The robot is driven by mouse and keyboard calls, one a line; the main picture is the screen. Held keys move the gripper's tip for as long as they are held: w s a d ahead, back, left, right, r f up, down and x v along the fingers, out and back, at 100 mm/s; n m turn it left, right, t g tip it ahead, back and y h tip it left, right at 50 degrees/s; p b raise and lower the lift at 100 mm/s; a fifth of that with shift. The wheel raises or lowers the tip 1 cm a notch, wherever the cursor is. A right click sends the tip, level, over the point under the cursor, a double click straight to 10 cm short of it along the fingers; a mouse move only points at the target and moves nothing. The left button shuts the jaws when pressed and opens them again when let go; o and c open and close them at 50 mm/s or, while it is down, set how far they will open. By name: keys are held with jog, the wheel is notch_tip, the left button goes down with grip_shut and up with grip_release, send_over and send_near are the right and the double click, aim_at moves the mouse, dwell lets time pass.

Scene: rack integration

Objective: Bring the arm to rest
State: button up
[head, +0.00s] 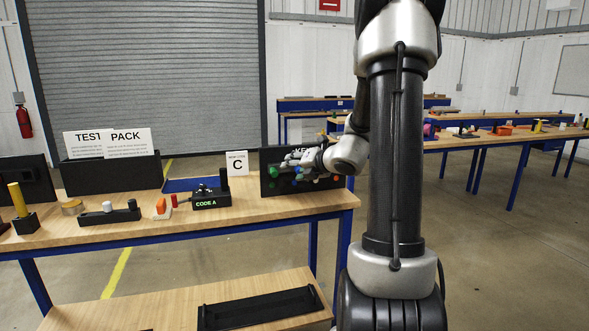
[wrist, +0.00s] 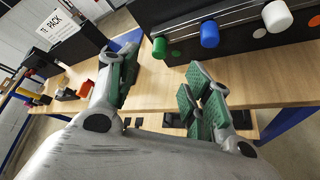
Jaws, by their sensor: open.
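My arm (head: 395,160) stands upright on the right of the head view, its wrist bent down and to the left. My gripper (head: 297,160) is in front of the black key board (head: 272,185) at the right end of the near bench and hides part of it. In the wrist view my gripper (wrist: 162,92) is open, with green-padded fingers spread and nothing between them. A green peg (wrist: 159,47), a blue peg (wrist: 209,34) and a white peg (wrist: 277,16) stick out of the board, apart from the fingers.
The near wooden bench (head: 150,226) holds a CODE A box (head: 211,200), a card marked C (head: 237,163), an orange block (head: 161,208) and a TEST PACK sign (head: 108,143). A black tray (head: 258,308) lies on the lower shelf. More benches stand behind; the floor at right is clear.

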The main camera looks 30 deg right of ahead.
dwell(0.3)
jog(key=s+a+f+n+g+y, duration=0.2)
jog(key=s+a+n+g, duration=0.25)
jog(key=s+n, duration=0.6)
jog(key=s+a+f+n+g+y, duration=0.25)
jog(key=s+a+n, duration=0.4)
jog(key=n, duration=0.75)
jog(key=s+r+n+g+h, duration=0.3)
jog(key=s+n+g+h, duration=0.15)
jog(key=s+n, duration=0.9)
notch_tip(320, 180, up, 6)
jog(key=s+a+n+t+h, duration=0.1)
jog(key=s+n+t, duration=0.1)
jog(key=n, duration=0.4)
jog(key=shift+s, duration=0.1)
